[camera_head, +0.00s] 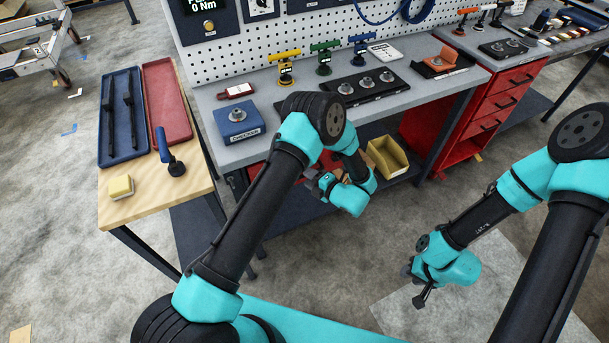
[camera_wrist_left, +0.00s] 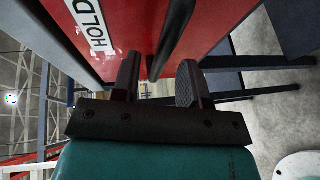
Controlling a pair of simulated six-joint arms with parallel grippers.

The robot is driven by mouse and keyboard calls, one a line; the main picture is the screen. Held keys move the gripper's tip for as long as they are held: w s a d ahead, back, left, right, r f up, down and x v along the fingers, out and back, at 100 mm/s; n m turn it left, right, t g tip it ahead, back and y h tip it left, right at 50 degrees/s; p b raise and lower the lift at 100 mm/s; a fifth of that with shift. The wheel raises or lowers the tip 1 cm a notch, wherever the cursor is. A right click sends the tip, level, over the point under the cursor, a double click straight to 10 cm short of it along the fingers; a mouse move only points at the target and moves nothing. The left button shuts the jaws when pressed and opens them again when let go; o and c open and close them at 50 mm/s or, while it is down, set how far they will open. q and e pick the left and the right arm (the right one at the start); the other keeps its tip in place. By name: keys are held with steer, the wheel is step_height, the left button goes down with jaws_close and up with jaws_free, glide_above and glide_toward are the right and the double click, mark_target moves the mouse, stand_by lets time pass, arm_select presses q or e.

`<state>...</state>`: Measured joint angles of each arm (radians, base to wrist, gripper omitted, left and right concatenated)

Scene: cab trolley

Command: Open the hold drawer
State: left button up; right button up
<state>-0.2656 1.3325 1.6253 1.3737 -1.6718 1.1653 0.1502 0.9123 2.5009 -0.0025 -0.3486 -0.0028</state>
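The hold drawer (camera_wrist_left: 125,25) has a red front with a white HOLD label (camera_wrist_left: 90,25) in the left wrist view. Its black bar handle (camera_wrist_left: 174,38) stands out from the front. My left gripper (camera_wrist_left: 158,84) is open, and the handle's near end lies just beyond and between its fingertips; I see no grip on it. In the head view my left gripper (camera_head: 318,184) is below the bench's front edge, and my arm hides most of the drawer. My right gripper (camera_head: 414,284) hangs over the floor, away from the bench, its fingers apart and empty.
The grey workbench (camera_head: 215,95) carries a blue block (camera_head: 237,120), tools and black trays. A yellow bin (camera_head: 390,158) sits on the lower shelf. A red drawer cabinet (camera_head: 490,108) stands at right. A wooden side table (camera_head: 140,205) is at left. The floor in front is clear.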

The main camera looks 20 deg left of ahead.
arm_select(q)
steer(key=shift+x, duration=1.4)
steer(key=shift+c, duration=0.2)
jaws_close()
